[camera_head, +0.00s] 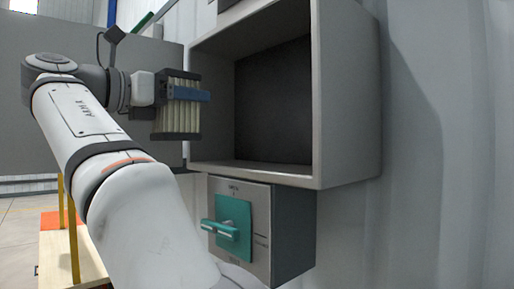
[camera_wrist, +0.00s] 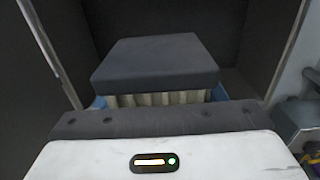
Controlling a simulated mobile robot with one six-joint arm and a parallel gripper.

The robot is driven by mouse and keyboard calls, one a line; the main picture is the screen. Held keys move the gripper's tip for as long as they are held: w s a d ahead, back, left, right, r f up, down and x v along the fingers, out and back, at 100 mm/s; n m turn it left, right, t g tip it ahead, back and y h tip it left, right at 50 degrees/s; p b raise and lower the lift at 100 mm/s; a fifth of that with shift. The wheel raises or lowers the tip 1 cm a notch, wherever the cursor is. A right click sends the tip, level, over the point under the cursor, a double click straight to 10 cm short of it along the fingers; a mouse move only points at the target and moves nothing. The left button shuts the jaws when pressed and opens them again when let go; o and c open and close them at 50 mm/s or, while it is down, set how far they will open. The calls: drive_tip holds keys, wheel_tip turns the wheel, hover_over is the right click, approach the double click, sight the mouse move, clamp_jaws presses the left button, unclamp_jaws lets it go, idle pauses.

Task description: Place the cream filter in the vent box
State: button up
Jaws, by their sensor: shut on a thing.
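The cream filter (camera_head: 180,117) has pale pleats between dark end plates. In the head view it is upright, just left of the opening of the vent box (camera_head: 345,100). My gripper (camera_head: 188,93), with blue fingers, is shut on the filter. In the wrist view the filter's dark top plate (camera_wrist: 155,62) and a strip of cream pleats (camera_wrist: 155,98) show ahead of my gripper, with the dark inside of the vent box beyond. The vent box is a grey, open-fronted box on the wall, and its visible interior is empty. The filter's far side is hidden.
Below the vent box is a grey control box (camera_head: 290,235) with a teal switch handle (camera_head: 233,230). A pale wooden bench (camera_head: 72,262) with yellow posts stands at the lower left. The vent box rim (camera_head: 250,172) borders the opening.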

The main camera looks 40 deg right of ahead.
drive_tip(key=shift+s+d+r, duration=0.25)
drive_tip(key=shift+s+r, duration=0.35)
drive_tip(key=shift+r, duration=0.25)
drive_tip(key=shift+s+d+r, duration=0.15)
drive_tip(key=shift+s+d, duration=0.05)
drive_tip(key=shift+d, duration=0.1)
drive_tip(key=p, duration=0.2)
hover_over(283, 131)
drive_tip(key=a, duration=0.5)
drive_tip(key=shift+s+d, duration=0.15)
drive_tip(key=shift+d, duration=0.05)
drive_tip(key=f, duration=0.3)
drive_tip(key=shift+a, duration=0.3)
wheel_tip(283, 131, down, 3)
drive_tip(key=shift+f, duration=0.2)
drive_tip(key=shift+d+f, duration=0.3)
drive_tip(key=shift+f, duration=0.05)
